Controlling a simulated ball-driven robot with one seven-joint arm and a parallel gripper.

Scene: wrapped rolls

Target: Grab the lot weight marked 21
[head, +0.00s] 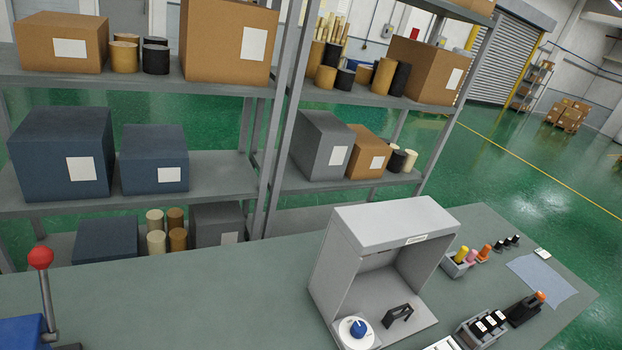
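Black blocks with white labels (480,327) stand in a grey rack at the front right of the green-grey bench (200,295). They may be the lot weights, but their markings are too small to read, so I cannot tell which is 21. A black device with an orange top (525,309) sits right of the rack. My gripper is not in view.
A red-balled lever (41,258) stands left. Shelves (215,165) rise behind.

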